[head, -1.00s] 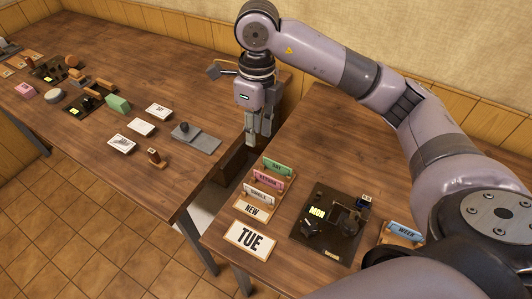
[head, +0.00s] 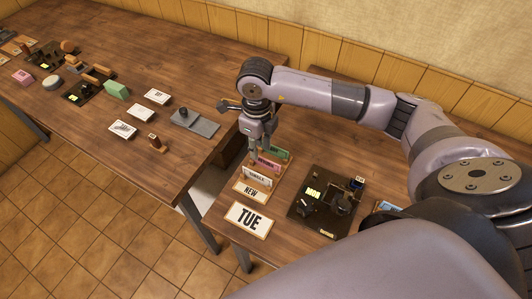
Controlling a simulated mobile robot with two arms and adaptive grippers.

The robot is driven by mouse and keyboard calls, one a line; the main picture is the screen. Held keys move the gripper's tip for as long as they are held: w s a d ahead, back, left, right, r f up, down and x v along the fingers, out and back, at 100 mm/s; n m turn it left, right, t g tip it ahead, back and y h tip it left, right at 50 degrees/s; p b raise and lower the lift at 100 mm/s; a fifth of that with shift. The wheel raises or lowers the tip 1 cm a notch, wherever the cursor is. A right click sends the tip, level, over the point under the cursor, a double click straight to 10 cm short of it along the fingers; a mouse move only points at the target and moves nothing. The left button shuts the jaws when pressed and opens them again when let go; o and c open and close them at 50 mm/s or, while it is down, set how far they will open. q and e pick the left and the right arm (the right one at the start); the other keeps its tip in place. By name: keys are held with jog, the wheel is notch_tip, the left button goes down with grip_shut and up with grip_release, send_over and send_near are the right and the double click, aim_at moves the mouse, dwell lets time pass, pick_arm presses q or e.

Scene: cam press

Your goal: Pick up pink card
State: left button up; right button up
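The pink card (head: 267,164) stands upright in a wooden rack on the right-hand table, between a green card (head: 280,153) behind it and a white card (head: 257,175) marked SINGLE in front. My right gripper (head: 260,150) points down just above and behind the pink card's upper edge, near its left part. Its two fingers look apart, with nothing visibly held. I cannot tell whether a fingertip touches the card. My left gripper is not in view.
A NEW sign (head: 250,191) and a TUE sign (head: 248,219) lie in front of the rack. A dark stamping device (head: 311,213) stands to the right. The left table (head: 150,60) holds several cards, blocks and stamps. A gap separates the tables.

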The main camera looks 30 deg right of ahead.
aim_at(266, 164)
jog(key=shift+f+p, duration=0.4)
jog(key=shift+f, duration=1.45)
jog(key=shift+c, duration=0.4)
grip_shut()
